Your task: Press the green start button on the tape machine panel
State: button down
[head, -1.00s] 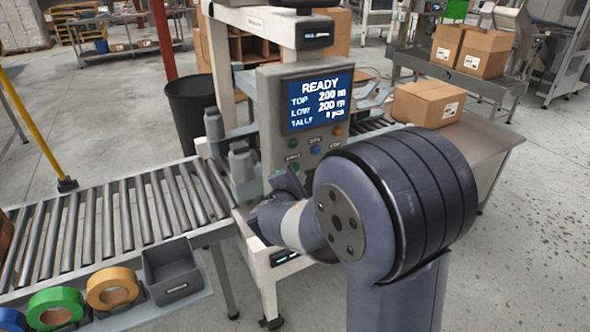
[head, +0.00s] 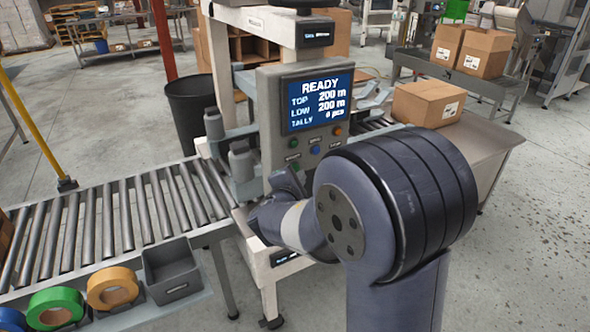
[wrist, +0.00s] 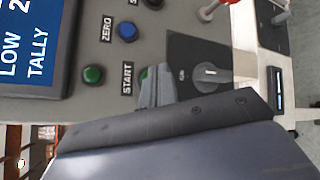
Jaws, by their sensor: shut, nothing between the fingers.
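The tape machine panel (head: 270,120) is grey, with a lit screen (head: 319,101) reading READY. In the wrist view, the START label (wrist: 127,78) stands beside a green start button (wrist: 143,74), mostly hidden behind my fingertips. My gripper (wrist: 155,82) is shut and empty, its tips over that button; I cannot tell whether they touch it. Another green button (wrist: 93,74) sits nearer the screen, clear of the fingers. In the head view, my gripper (head: 286,182) is just below the panel's lower green button, partly hidden by my wrist.
A blue button (wrist: 127,31) with a ZERO label and a dark rotary switch (wrist: 208,72) are close to the fingers. Grey posts (head: 243,165) stand left of the panel, beside a roller conveyor (head: 110,215). A carton (head: 428,103) lies behind right.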

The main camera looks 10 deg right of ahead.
jog(key=shift+w, duration=0.15)
jog(key=shift+w+a+b, duration=0.15)
jog(key=shift+w+b, duration=0.1)
jog(key=shift+b, duration=0.05)
jog(key=shift+w+a, duration=0.1)
jog(key=shift+w, duration=0.3)
dwell(0.7)
jog(key=shift+s+b, duration=0.15)
jog(key=shift+b, duration=0.2)
jog(key=shift+s+d+b, duration=0.25)
jog(key=shift+s+b, duration=0.15)
jog(key=shift+s, duration=0.25)
jog(key=s, duration=0.1)
jog(key=s+d+b, duration=0.1)
jog(key=s, duration=0.1)
jog(key=s+b, duration=0.1)
jog(key=shift+s+d, duration=0.25)
jog(key=shift+s, duration=0.15)
jog(key=shift+w, duration=0.15)
dwell(0.4)
